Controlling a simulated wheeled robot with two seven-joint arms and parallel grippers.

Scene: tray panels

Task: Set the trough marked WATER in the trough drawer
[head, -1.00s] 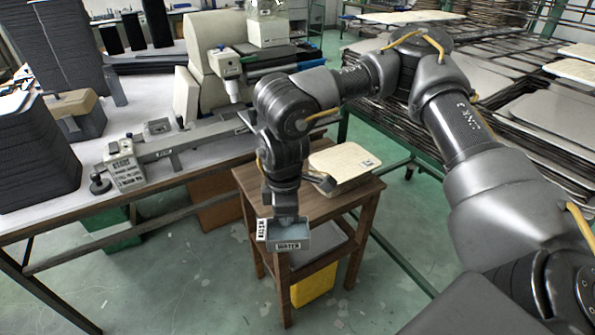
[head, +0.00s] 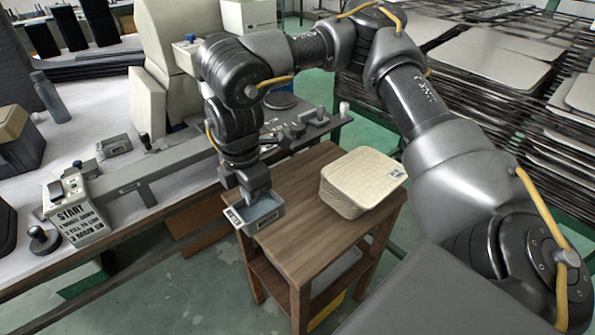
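The trough marked WATER (head: 267,223) is a small grey-blue open tray with white labels, one reading WATER. My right gripper (head: 257,193) is shut on the trough, reaching down into it from above. The trough looks roughly level and appears at the left edge of the small wooden table; I cannot tell whether it touches the wood. I cannot pick out the trough drawer for certain. My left gripper is not in view.
The wooden table (head: 293,238) carries a cream box (head: 358,188) on its right side. On the left, a workbench holds a long grey rail (head: 180,168) and a START control box (head: 77,213). Stacked panels (head: 485,62) fill the right background. Open floor lies in front.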

